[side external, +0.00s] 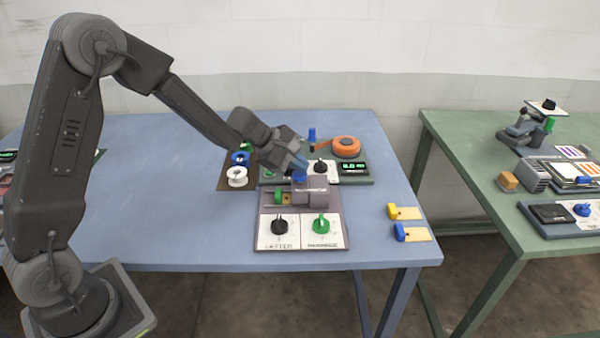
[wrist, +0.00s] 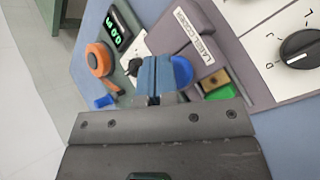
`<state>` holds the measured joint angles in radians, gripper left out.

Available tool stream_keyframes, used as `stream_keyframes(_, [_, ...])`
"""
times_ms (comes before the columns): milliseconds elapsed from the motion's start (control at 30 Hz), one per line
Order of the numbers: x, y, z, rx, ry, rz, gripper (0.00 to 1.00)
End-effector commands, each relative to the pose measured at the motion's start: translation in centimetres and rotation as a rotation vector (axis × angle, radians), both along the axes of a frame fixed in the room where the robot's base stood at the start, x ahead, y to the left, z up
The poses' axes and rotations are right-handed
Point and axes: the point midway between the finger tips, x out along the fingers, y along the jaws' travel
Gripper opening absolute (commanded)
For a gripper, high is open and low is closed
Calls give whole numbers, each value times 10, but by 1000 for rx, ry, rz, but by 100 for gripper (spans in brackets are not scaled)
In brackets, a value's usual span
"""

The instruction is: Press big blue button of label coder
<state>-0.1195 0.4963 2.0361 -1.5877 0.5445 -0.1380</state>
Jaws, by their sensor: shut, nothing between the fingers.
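The label coder (side external: 318,196) is a mauve-grey machine on the blue table, with a black knob and a green knob on its front panel. Its label shows in the wrist view (wrist: 193,36). The big blue button (side external: 299,177) is on the coder's top left; in the wrist view the blue button (wrist: 182,71) shows just right of the fingertips. My gripper (side external: 302,162) is shut, with blue fingertips, and reaches down at the button from behind left. In the wrist view the fingers (wrist: 154,75) are together and partly cover the button. I cannot tell whether they touch it.
Behind the coder is a second device with an orange roll (side external: 345,146) and a green display (side external: 354,168). Spools (side external: 238,177) lie on a brown mat at left. Yellow and blue tagged pieces (side external: 403,212) lie at the right. The table's front left is clear.

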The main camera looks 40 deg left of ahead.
Motion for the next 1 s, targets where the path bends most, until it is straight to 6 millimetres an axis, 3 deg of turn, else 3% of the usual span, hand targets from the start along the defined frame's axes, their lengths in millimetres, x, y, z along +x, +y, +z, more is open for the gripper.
stream_keyframes(1000, [0, 0, -12, 1, 1, 0, 0])
